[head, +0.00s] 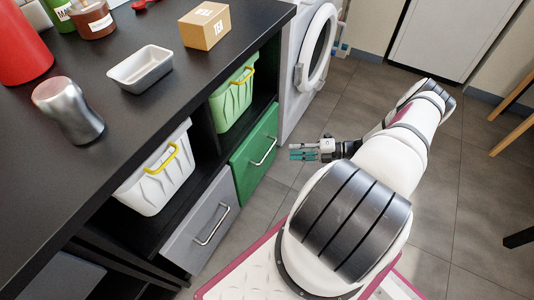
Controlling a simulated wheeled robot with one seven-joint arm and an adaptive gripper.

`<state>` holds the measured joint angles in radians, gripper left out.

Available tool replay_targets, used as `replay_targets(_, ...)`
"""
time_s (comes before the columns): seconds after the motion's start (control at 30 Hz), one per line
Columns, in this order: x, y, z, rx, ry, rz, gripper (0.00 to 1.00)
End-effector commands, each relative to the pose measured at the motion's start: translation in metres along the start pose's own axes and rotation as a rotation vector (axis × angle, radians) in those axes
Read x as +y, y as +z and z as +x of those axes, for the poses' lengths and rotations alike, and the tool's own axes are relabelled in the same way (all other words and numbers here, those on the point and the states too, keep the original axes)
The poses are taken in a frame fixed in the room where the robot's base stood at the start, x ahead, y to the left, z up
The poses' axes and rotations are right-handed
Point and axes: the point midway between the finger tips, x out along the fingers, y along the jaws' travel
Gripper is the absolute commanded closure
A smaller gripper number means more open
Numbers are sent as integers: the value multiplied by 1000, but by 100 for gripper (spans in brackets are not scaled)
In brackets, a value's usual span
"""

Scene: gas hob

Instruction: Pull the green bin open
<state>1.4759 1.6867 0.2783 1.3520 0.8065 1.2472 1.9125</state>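The green bin (243,172) is a green-fronted pull-out unit low in the dark cabinet. It appears closed, its front about in line with the grey front beside it. A slanted metal bar handle (264,151) is on its front. My gripper (291,152) is to the right of the handle, over the floor, with its fingers pointing left toward it. A gap shows between the fingertips and the handle, so they look apart. The fingers seem parted, with nothing between them. A light green basket with a yellow handle (233,101) sits on the shelf above the green front.
A grey-fronted bin (200,225) is left of the green one, below a white basket (158,178). A washing machine (305,55) stands beyond the cabinet. The dark countertop (125,118) holds a tin, a box and a shaker. Tiled floor (275,190) lies in front of the green bin.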

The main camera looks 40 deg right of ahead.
Motion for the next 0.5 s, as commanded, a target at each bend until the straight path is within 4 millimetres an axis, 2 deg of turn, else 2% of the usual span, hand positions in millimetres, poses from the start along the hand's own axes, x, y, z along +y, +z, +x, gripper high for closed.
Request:
replay_targets(0.2,-1,-1,46,3,2,0,68)
replay_targets(0.5,-1,-1,95,3,1,-1,68)
